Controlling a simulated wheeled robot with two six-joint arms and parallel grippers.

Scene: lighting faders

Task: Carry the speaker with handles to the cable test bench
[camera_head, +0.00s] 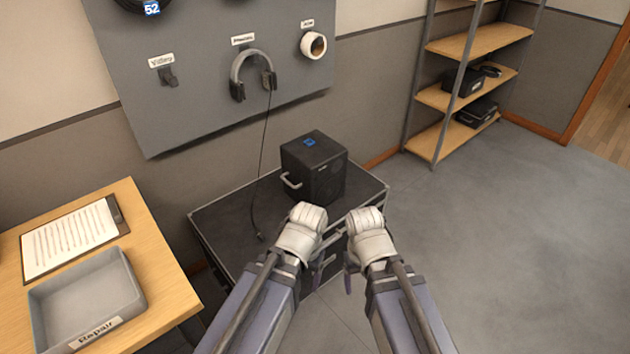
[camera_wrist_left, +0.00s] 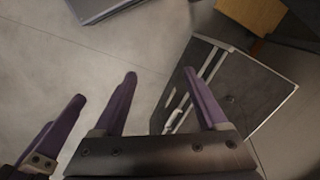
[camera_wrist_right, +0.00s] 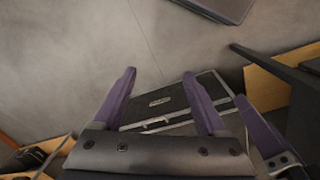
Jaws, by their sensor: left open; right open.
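The speaker (camera_head: 318,172) is a black box with a blue mark on top. A light handle (camera_head: 291,181) shows on its left side; the opposite side is hidden. It stands upright on a dark metal-edged case (camera_head: 225,222). My left gripper (camera_head: 318,268) and right gripper (camera_head: 349,272) hang close together before the case's near side, apart from the speaker. Both are open and empty, their purple fingers spread in the wrist views (camera_wrist_left: 160,78) (camera_wrist_right: 162,78). The speaker is not clearly seen in either wrist view. I cannot tell which surface is the cable test bench.
A wooden table (camera_head: 160,262) at left holds a clipboard (camera_head: 70,238) and a grey Repair tray (camera_head: 85,298). Headphones (camera_head: 252,73) hang on a grey wall panel (camera_head: 205,110), their cable trailing onto the case. Shelves (camera_head: 470,45) stand back right. Right floor is clear.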

